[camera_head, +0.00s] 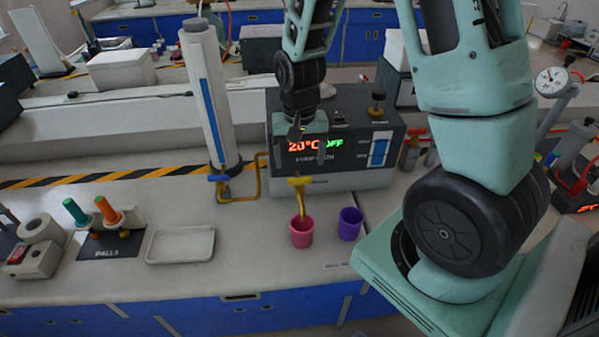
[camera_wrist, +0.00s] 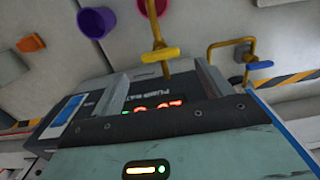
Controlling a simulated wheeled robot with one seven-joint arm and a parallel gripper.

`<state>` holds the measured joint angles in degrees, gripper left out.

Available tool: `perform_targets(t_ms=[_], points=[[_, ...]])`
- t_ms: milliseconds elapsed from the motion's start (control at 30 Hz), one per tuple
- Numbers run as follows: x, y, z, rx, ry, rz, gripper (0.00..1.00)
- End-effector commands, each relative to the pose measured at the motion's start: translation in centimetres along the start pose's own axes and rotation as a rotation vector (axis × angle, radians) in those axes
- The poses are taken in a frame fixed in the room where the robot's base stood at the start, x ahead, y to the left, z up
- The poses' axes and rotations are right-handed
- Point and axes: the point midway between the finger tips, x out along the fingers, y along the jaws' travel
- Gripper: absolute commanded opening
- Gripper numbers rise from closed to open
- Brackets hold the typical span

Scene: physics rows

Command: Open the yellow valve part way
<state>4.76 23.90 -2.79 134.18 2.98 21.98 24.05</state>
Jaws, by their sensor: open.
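The yellow valve (camera_head: 300,181) is a bar-shaped handle on a yellow spout at the front of a grey bath unit (camera_head: 345,181). The spout points down into a pink cup (camera_head: 301,232). The valve handle lies crosswise in the wrist view (camera_wrist: 160,54). My gripper (camera_head: 297,131) is in front of the unit's display, above the valve in the head view. Its two fingers stand apart in the wrist view (camera_wrist: 162,82), with nothing between them gripped. The valve handle shows beyond the fingertips, apart from them.
A second valve with a blue handle (camera_head: 218,178) sits on a yellow pipe by the white column (camera_head: 207,100). A purple cup (camera_head: 350,223) stands right of the pink one. A white tray (camera_head: 181,244) lies to the left. The display reads 20°C OFF.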

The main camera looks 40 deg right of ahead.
Motion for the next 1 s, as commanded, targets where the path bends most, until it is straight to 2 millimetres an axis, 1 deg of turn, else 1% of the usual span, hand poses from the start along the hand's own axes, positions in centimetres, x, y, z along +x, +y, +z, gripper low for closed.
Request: perform_targets(t_ms=[33, 100, 200, 333, 500, 767, 867, 900, 933, 1000], points=[[1.1, 0.1, 0.1, 0.000, -0.006, 0.003, 0.78], [2.3, 0.1, 0.1, 0.000, -0.006, 0.003, 0.78], [3.7, 0.0, 0.1, 0.000, -0.003, 0.002, 0.78], [5.0, 0.0, 0.0, 0.000, -0.003, 0.001, 0.78], [5.7, 0.0, 0.0, -0.001, 0.000, 0.000, 0.78], [5.8, 0.0, 0.0, -0.001, 0.000, 0.000, 0.78], [5.8, 0.0, 0.0, -0.001, 0.000, 0.000, 0.53], [5.8, 0.0, 0.0, -0.001, 0.000, 0.000, 0.42], [5.8, 0.0, 0.0, -0.001, 0.000, 0.000, 0.34], [5.8, 0.0, 0.0, -0.001, 0.000, 0.000, 0.33]])
